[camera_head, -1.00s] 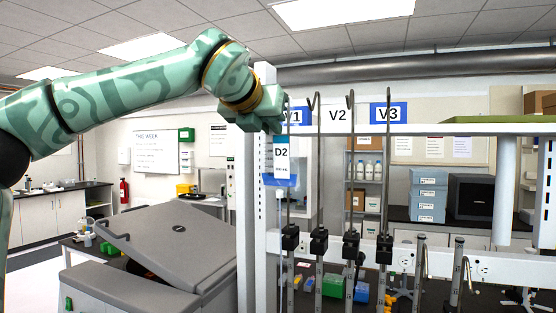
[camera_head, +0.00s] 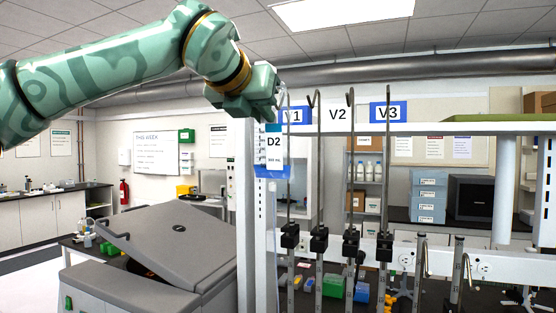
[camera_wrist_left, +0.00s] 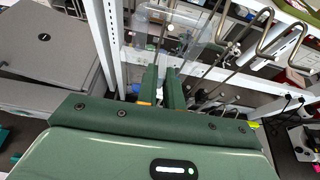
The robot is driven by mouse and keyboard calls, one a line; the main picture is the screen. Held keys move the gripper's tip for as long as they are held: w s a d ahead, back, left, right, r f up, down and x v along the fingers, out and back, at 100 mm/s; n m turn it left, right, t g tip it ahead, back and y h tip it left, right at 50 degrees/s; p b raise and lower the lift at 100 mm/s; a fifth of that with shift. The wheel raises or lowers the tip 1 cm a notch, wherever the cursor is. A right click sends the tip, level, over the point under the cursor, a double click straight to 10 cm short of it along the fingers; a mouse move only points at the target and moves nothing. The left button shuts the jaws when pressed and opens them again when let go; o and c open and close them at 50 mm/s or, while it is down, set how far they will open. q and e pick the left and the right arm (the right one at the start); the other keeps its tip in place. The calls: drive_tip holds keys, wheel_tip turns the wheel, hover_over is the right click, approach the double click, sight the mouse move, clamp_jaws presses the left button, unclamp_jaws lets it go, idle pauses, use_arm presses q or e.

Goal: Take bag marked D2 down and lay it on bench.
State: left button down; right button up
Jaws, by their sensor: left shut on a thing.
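The bag marked D2 (camera_head: 273,166), clear with a white and blue label, hangs upright beside the white post, just left of the V1 sign (camera_head: 294,115). My left gripper (camera_head: 271,116) is shut on its top edge. In the left wrist view the gripper's fingers (camera_wrist_left: 163,92) are close together, with a clear sheet, apparently the bag (camera_wrist_left: 185,38), beyond them. The bag is left of the V1 rod's hook (camera_head: 286,92); I cannot tell whether they still touch. The dark bench (camera_head: 426,300) is partly visible low behind the rods. My right gripper is out of view.
Hooked metal rods with black clamps (camera_head: 319,240) stand close on the right, under the V2 sign (camera_head: 338,116) and V3 sign (camera_head: 388,114). A white post (camera_head: 245,220) is beside the bag. A grey lidded machine (camera_head: 165,255) stands at lower left.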

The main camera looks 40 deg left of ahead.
use_arm(q)
drive_tip(key=shift+w, duration=0.1)
drive_tip(key=shift+s+d+r+b, duration=0.1)
drive_tip(key=shift+s+d+b, duration=0.25)
drive_tip(key=shift+s, duration=0.6)
drive_tip(key=shift+s+d+b, duration=0.25)
drive_tip(key=shift+s+b, duration=0.1)
drive_tip(key=shift+s, duration=0.6)
drive_tip(key=shift+s+d+r+b, duration=0.1)
drive_tip(key=shift+s+d+b, duration=0.25)
drive_tip(key=shift+s, duration=0.6)
drive_tip(key=shift+a, duration=0.1)
